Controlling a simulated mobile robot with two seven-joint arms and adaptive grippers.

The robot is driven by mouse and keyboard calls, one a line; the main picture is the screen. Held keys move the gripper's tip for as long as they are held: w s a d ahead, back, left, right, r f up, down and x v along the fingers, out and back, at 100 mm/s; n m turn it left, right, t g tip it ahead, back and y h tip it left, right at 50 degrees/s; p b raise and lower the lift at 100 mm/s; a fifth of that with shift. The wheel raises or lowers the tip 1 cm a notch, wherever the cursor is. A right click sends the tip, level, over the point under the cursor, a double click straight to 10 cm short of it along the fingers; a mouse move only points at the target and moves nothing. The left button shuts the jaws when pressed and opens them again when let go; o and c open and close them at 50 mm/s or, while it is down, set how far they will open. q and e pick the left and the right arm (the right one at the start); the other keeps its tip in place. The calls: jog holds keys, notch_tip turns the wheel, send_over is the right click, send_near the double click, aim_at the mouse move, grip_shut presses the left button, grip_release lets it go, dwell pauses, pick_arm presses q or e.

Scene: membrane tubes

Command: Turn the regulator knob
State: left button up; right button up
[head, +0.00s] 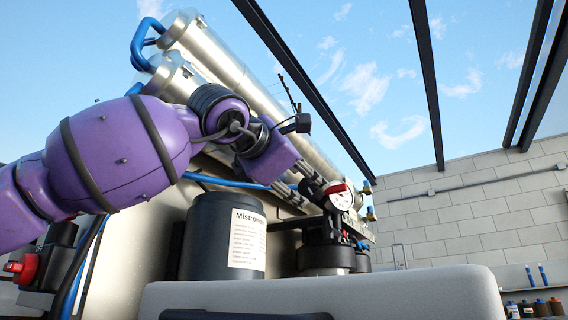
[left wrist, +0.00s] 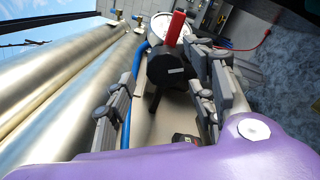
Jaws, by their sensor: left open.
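The regulator shows in the left wrist view as a black round knob (left wrist: 168,66) in front of a white dial gauge (left wrist: 200,30). A red lever (left wrist: 174,28) stands up beside them. In the head view the gauge (head: 342,201) shows with its red part, partly behind my left gripper (head: 308,186). My left gripper is open and empty. In the left wrist view its two grey fingers (left wrist: 160,82) appear on either side of the black knob; I cannot tell whether they touch it. My right gripper is in neither view.
Long metal membrane tubes (left wrist: 60,80) run close beside the left gripper, with a blue hose (left wrist: 133,75) along them. A dark labelled canister (head: 208,235) stands below the arm in the head view. A shelf with small bottles (head: 540,307) is at the far right.

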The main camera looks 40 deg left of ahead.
pick_arm(q)
jog(key=v, duration=0.9)
jog(key=shift+d+r, duration=0.1)
jog(key=shift+c, duration=0.3)
